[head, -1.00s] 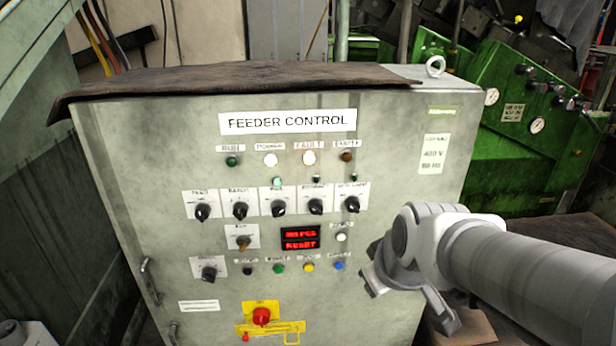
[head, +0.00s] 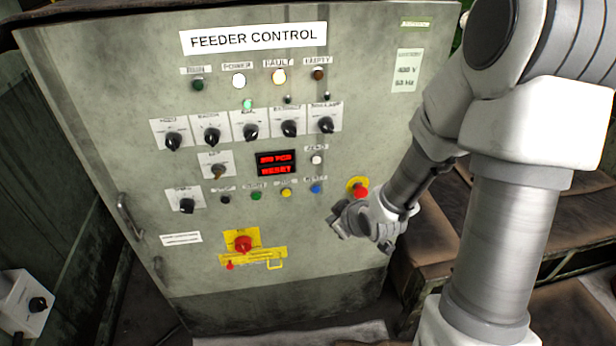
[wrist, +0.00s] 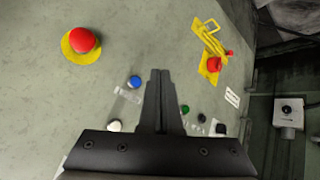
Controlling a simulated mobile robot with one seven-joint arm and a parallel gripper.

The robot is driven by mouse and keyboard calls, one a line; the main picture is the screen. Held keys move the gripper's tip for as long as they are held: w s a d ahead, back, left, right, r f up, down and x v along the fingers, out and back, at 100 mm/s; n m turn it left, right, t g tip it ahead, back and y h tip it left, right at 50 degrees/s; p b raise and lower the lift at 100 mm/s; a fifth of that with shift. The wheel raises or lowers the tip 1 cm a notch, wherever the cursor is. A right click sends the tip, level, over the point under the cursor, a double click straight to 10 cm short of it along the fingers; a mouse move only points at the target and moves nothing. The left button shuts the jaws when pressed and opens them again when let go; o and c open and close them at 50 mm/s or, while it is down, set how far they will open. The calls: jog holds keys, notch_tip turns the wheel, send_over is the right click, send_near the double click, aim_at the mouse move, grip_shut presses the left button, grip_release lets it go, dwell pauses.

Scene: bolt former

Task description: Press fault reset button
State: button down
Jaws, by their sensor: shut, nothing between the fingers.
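The blue button (head: 316,188) sits at the right end of the lower button row on the grey feeder control cabinet (head: 330,270). Its small label looks like RESET. The display (head: 276,163) reads RESET in red on its lower line, and the FAULT lamp (head: 279,77) is lit. My gripper (head: 337,222) is shut and empty, below and slightly right of the blue button. In the wrist view the blue button (wrist: 134,82) lies just left of my closed fingertips (wrist: 160,72). I cannot tell how far the tips are from the panel.
A red mushroom button (head: 360,190) on a yellow plate is right of the blue one. Yellow (head: 286,193), green (head: 256,195) and black (head: 225,199) buttons are to its left, and a white one (head: 316,160) is above. A red-and-yellow switch (head: 243,244) sits lower left.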

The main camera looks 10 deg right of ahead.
aim_at(316, 189)
jog(key=shift+w+a+f+t+y, duration=0.15)
jog(key=shift+a+f+t+y, duration=0.25)
jog(key=shift+a+f, duration=0.45)
jog(key=shift+d, duration=0.15)
jog(key=shift+w+f+p, duration=0.1)
jog(key=shift+w+p, duration=0.2)
jog(key=shift+w, duration=4.1)
jog(key=shift+w, duration=0.15)
jog(key=shift+w, duration=0.3)
jog(key=shift+w, duration=0.45)
jog(key=shift+s, duration=0.85)
jog(key=shift+s+b, duration=0.1)
jog(key=shift+b, duration=0.2)
